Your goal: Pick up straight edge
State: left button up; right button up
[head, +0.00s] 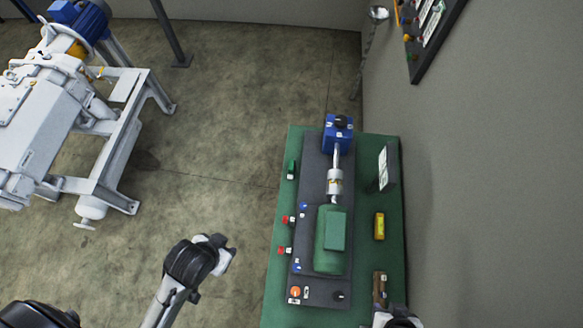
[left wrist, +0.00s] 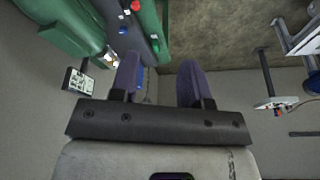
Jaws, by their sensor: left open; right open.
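A narrow brown and grey piece (head: 379,284), which looks like the straight edge, lies on the green table (head: 391,258) near its right front part. I cannot make out its details. My right gripper (head: 391,318) is at the bottom edge of the head view, just in front of this piece, and partly cut off. I cannot tell if they touch. My left gripper (head: 224,251) is raised left of the table, away from the piece. In the left wrist view its two purple fingers (left wrist: 160,85) stand apart with nothing between them.
On the table a dark base plate (head: 309,180) carries a green motor (head: 331,240), a silver coupling (head: 335,183) and a blue unit (head: 338,134). A yellow block (head: 379,226) and an upright display (head: 384,168) stand at right. A wall (head: 480,200) is close at right. A white machine (head: 45,110) stands at left.

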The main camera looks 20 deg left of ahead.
pick_arm(q)
jog(key=shift+o, duration=1.4)
jog(key=shift+s, duration=0.1)
jog(key=shift+f, duration=0.1)
